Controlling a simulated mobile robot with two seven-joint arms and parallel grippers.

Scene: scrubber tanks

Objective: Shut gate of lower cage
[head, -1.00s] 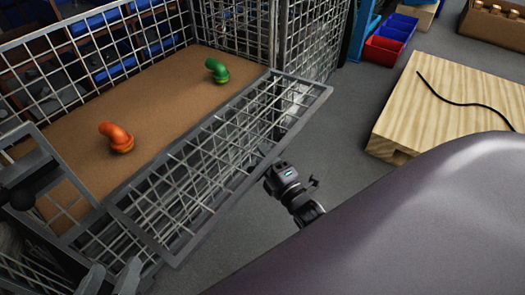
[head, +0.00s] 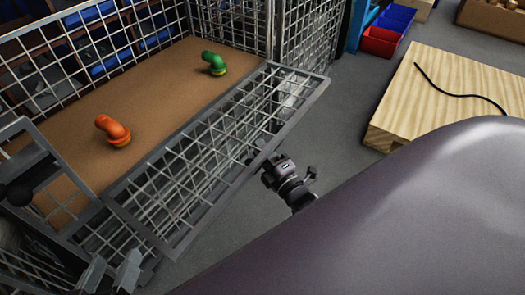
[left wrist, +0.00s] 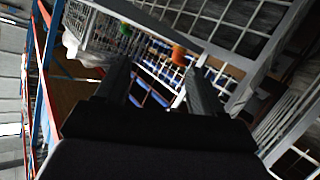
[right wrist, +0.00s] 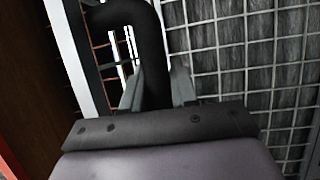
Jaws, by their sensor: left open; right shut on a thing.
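The lower cage's mesh gate (head: 215,155) hangs out, tilted, from the front edge of the brown cage floor (head: 160,95). A green elbow pipe (head: 214,63) and an orange elbow pipe (head: 113,130) stand on that floor. My right gripper (head: 268,165) is at the gate's outer edge; its fingertips are hidden in the head view. The right wrist view shows it shut on a black curved handle (right wrist: 155,50) beside wire mesh. My left gripper (head: 110,272) is open and empty at the cage's front left corner. Its spread fingers show in the left wrist view (left wrist: 158,85).
A black knob (head: 20,192) sits on the cage's front left frame. A pale wooden platform (head: 440,85) with a black cable stands at the right. Red and blue bins (head: 385,40) stand behind it. Grey floor between gate and platform is clear. My smooth body covers the lower right.

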